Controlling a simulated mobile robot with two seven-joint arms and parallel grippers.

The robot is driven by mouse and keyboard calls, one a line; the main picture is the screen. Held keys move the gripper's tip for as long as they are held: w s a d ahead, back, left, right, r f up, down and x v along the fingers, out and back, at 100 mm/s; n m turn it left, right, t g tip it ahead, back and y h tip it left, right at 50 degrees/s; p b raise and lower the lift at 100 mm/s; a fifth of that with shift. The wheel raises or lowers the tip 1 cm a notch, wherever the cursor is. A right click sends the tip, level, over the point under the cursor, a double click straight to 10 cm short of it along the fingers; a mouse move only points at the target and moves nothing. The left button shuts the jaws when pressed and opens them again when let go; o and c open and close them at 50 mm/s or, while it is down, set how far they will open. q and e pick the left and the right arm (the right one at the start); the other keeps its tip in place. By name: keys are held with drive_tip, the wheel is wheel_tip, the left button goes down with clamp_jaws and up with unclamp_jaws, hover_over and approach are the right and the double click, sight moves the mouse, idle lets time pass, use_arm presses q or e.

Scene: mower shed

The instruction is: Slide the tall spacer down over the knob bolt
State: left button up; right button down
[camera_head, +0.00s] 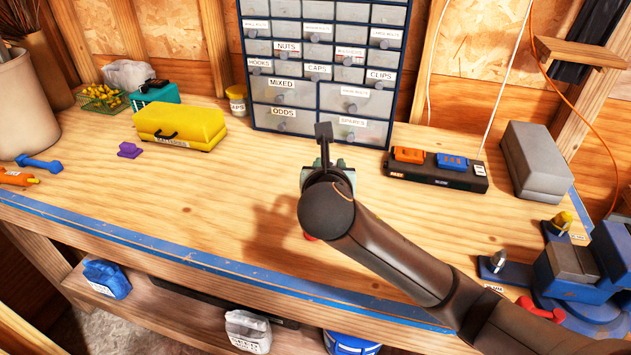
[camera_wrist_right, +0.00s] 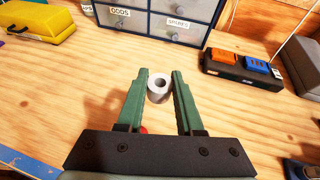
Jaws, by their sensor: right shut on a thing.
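My right gripper (camera_wrist_right: 161,92) is shut on a grey spacer (camera_wrist_right: 158,88), a short cylinder with a round hole whose open end faces up between the green fingers. In the head view the right gripper (camera_head: 330,168) is over the middle of the bench, mostly covered by my own wrist, and the spacer is hidden there. At the right, a small silver upright piece (camera_head: 499,259) stands on a dark block and a yellow-topped piece (camera_head: 563,219) stands behind it. I cannot tell which is the knob bolt. Both are apart from the gripper. My left gripper is not in view.
A blue vise (camera_head: 571,268) sits at the right. A black tray (camera_head: 436,171) and grey block (camera_head: 536,160) lie behind. A drawer cabinet (camera_head: 262,96) stands at the back. A red item (camera_head: 308,237) is partly hidden under my wrist.

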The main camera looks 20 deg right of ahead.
drive_tip(key=a+f+m+h, duration=0.1)
drive_tip(key=f, duration=0.1)
drive_tip(key=a+f+m+g+h, duration=0.1)
drive_tip(key=a, duration=0.1)
drive_tip(key=shift+a+f, duration=0.2)
drive_tip(key=shift+f, duration=0.2)
drive_tip(key=shift+f+b, duration=0.55)
drive_tip(key=shift+f, duration=2.4)
drive_tip(key=shift+p, duration=0.55)
drive_tip(key=shift+f, duration=2.1)
drive_tip(key=shift+c, duration=2.4)
unclamp_jaws()
